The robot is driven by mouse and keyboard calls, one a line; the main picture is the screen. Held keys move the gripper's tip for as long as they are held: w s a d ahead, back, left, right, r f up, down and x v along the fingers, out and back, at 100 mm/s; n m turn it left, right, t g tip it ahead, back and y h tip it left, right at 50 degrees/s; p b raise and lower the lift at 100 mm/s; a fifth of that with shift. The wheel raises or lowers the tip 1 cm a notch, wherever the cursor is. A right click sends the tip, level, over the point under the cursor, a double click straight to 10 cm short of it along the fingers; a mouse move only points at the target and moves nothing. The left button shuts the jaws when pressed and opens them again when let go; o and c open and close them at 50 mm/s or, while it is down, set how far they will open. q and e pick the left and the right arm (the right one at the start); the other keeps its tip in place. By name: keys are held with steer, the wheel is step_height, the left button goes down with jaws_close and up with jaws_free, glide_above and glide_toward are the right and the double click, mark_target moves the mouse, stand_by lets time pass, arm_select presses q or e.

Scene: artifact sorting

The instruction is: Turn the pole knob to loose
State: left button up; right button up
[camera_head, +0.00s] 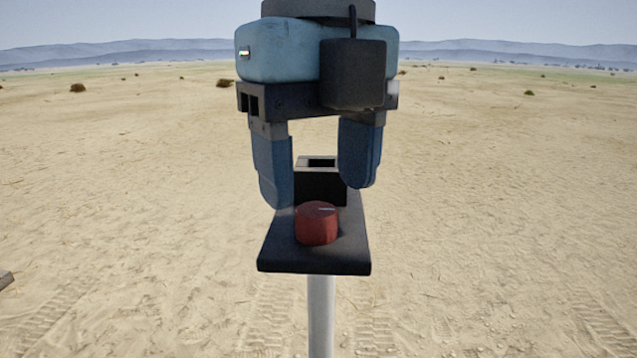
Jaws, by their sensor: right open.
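A red round knob (316,225) with a pale line on its top stands on a dark plate (285,257). The pale line points to the right. The plate sits on top of a light grey pole (321,315). My right gripper (318,195) hangs above the plate with its two blue fingers pointing down. The fingers are apart, with nothing held between them. They appear above and behind the knob; I cannot tell the exact gap. My left gripper is not in view.
A black box (320,188) with an opening on top stands on the back of the plate, seen between my fingers. Sandy open ground with tyre tracks lies all around. A small dark object (6,279) is at the left edge.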

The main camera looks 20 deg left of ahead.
mark_target(317, 222)
step_height(317, 222, down, 2)
steer(key=shift+s+f, duration=0.15)
steer(key=shift+f, duration=0.25)
steer(key=shift+c, duration=0.4)
steer(key=c, duration=0.8)
steer(key=shift+c, duration=0.2)
